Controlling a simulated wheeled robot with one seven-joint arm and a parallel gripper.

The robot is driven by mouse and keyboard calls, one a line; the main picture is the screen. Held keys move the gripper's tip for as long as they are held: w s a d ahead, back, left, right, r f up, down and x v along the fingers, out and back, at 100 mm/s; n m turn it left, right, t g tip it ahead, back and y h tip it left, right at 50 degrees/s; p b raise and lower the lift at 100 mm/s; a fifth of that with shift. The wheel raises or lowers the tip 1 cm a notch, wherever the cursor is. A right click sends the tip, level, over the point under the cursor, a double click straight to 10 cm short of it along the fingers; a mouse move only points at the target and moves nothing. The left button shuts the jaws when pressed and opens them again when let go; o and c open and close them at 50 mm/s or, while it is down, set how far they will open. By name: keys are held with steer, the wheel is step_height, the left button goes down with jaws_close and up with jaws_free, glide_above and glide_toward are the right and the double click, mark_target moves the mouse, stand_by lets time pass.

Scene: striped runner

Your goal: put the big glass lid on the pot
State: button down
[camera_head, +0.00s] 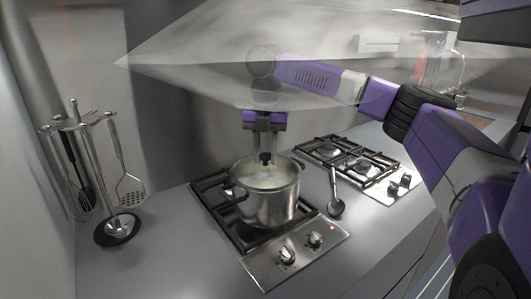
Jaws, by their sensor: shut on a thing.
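A steel pot (269,207) stands upright on the left hob. Its round mouth shows a pale, greenish-white area. My gripper (265,158) points straight down over the mouth, its dark fingers closed at the pot's far side. It appears shut on the knob of the big glass lid (272,177), which is clear and hard to make out against the pot's mouth. I cannot tell whether the lid touches the rim all round or sits slightly above it.
A see-through hood (200,60) hangs over my arm. A utensil stand (118,228) is at the left. A dark ladle or spoon (336,207) lies right of the pot, before a second hob (352,162). The counter at front left is clear.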

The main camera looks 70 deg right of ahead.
stand_by(0.3)
steer(key=c, duration=1)
jaws_free()
steer(key=shift+o, duration=0.3)
steer(key=o, duration=0.4)
steer(key=shift+o, duration=0.2)
step_height(320, 180, up, 8)
steer(key=p, duration=0.8)
